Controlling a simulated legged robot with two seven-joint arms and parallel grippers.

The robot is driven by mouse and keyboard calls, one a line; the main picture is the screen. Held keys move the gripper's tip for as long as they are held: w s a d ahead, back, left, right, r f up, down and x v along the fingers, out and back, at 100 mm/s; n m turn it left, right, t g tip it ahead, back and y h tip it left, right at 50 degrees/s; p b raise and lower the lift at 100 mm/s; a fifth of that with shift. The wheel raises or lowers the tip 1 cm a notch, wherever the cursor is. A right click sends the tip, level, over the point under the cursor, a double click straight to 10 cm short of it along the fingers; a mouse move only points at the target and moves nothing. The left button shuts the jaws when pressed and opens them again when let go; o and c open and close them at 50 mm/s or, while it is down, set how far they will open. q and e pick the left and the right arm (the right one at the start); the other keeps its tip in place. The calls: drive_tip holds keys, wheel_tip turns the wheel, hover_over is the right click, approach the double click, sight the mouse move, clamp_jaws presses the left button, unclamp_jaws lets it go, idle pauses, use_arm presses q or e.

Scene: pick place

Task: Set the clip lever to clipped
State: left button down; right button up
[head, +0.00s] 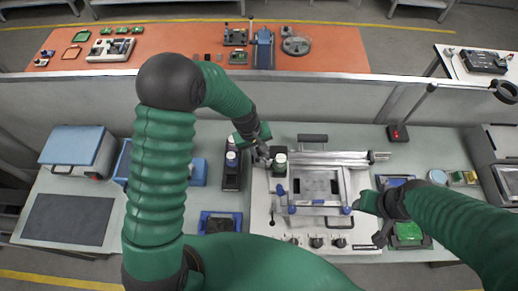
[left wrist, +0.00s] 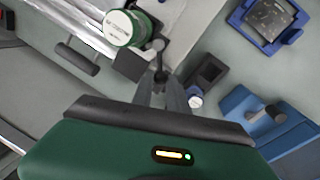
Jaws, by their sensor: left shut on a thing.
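My left gripper (head: 264,152) is at the back left corner of the white workstation (head: 262,215). In the left wrist view its fingers (left wrist: 160,82) are shut on a thin grey lever with a round knob (left wrist: 158,45), which looks like the clip lever. The lever stands beside a round green and white canister (left wrist: 125,28), which also shows in the head view (head: 279,160). The fingers hide the lever's lower part, so I cannot tell its exact setting. My right gripper (head: 375,220) is open and empty, over the right edge of the workstation.
A dark holder with white-topped bottles (head: 231,165) stands just left of the workstation. A blue and black tray (head: 220,222) lies in front of it. A blue-lidded box (head: 78,148) stands at the far left.

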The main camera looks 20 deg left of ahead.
use_arm(q)
drive_tip(key=shift+w, duration=0.1)
drive_tip(key=c, duration=1.3)
unclamp_jaws()
drive_tip(key=shift+r, duration=0.1)
drive_tip(key=shift+r, duration=0.35)
wheel_tip(320, 180, up, 16)
drive_tip(key=s+a+b, duration=0.1)
drive_tip(key=a+b, duration=0.1)
drive_tip(key=b, duration=0.1)
drive_tip(key=shift+s+a+f, duration=0.2)
drive_tip(key=shift+s+a, duration=0.05)
drive_tip(key=shift+s, duration=0.15)
